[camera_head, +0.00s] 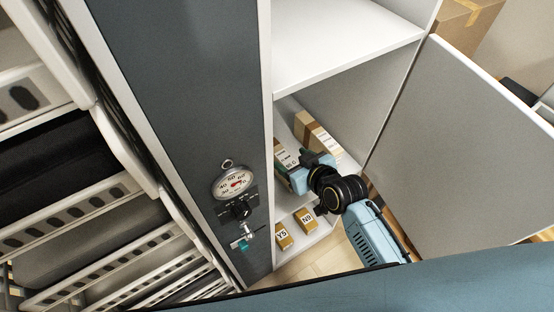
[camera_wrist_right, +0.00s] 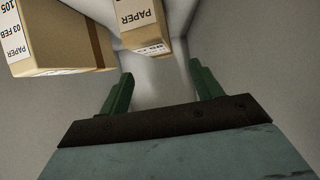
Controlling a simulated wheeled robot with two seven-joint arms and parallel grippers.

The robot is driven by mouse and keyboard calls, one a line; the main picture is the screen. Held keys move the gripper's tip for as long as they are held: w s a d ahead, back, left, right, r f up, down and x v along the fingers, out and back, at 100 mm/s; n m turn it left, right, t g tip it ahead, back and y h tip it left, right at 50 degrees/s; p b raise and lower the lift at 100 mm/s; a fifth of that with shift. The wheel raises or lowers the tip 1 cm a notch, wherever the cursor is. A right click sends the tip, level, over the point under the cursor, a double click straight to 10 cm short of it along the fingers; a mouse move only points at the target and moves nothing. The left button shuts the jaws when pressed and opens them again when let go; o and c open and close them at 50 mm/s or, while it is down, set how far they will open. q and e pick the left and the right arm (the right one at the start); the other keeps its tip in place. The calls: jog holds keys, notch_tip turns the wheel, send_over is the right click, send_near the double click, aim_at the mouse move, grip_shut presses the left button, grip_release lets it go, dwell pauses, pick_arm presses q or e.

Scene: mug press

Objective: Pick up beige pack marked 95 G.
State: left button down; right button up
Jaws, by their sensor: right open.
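Two beige packs with white labels lie in the open cabinet compartment. In the right wrist view, one pack (camera_wrist_right: 140,18) reads PAPER and has small print on its end, too small to read surely. The other pack (camera_wrist_right: 70,38) reads PAPER, 03 FEB and 105. In the head view, one pack (camera_head: 318,136) is behind my right gripper and another (camera_head: 284,158) is to its left, partly hidden. I cannot tell for certain which is marked 95 G. My right gripper (camera_wrist_right: 162,88) is open and empty, its green fingers apart from both packs. My left gripper is not in view.
Small boxes marked Y5 (camera_head: 283,238) and N9 (camera_head: 306,221) stand on the cabinet's lower part. The cabinet door (camera_head: 460,140) stands open at the right. A shelf (camera_head: 345,40) is above the packs. A dark panel with a gauge (camera_head: 233,183) is at the left.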

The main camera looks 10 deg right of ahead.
aim_at(278, 150)
jog(key=x, duration=0.3)
jog(key=shift+w+f+b, duration=0.15)
jog(key=shift+b, duration=0.2)
jog(key=shift+w+a+f, duration=0.25)
jog(key=shift+w, duration=0.15)
jog(key=shift+w+a+f+b, duration=0.1)
jog(key=shift+w+f+b, duration=0.05)
jog(key=shift+w+b, duration=0.15)
jog(key=b+x, duration=0.1)
jog(key=x, duration=0.3)
jog(key=shift+w+f+b, duration=0.1)
jog(key=shift+b, duration=0.2)
jog(key=c, duration=0.9)
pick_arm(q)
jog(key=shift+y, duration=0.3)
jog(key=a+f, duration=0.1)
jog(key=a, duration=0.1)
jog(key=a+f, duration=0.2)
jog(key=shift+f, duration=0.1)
pick_arm(e)
jog(key=c, duration=0.5)
